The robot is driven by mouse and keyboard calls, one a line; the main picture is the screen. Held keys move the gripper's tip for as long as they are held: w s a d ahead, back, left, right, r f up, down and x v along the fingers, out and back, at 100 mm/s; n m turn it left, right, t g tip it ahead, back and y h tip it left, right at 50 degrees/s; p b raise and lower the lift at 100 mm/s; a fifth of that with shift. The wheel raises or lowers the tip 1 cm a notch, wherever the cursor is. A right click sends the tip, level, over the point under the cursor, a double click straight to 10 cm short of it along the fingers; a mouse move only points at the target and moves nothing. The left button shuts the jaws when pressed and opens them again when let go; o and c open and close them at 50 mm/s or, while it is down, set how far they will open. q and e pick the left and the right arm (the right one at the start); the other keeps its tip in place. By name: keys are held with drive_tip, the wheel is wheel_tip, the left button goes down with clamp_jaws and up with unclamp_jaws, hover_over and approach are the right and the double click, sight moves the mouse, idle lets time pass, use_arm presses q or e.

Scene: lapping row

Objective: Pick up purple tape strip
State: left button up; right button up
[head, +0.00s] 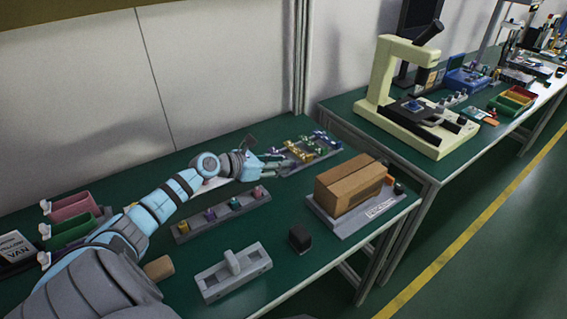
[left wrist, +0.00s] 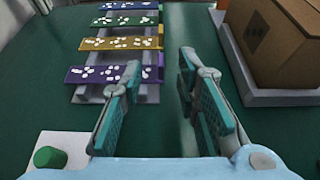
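The purple tape strip (left wrist: 88,74) lies across a grey rack (left wrist: 148,94) in the left wrist view, the nearest of several strips with pale spots. Yellow (left wrist: 112,44), green and blue strips lie beyond it. My left gripper (head: 278,167) is at the near end of this rack in the head view. In the left wrist view its fingers (left wrist: 165,90) are spread apart with nothing between them. The left finger overlaps the right part of the purple strip in the picture; I cannot tell whether it touches. My right gripper is not in view.
A cardboard box (head: 348,188) on a grey platform stands to the right of the rack. A holder with several small coloured pieces (head: 222,216), a dark block (head: 299,238) and a grey fixture (head: 234,274) are nearer. A microscope (head: 420,115) stands on the further bench.

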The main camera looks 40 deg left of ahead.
use_arm(q)
drive_tip(key=x, duration=0.4)
drive_tip(key=shift+s+f+b, duration=0.1)
drive_tip(key=shift+f+b, duration=0.05)
drive_tip(key=shift+b, duration=0.15)
drive_tip(key=shift+s, duration=0.1)
clamp_jaws()
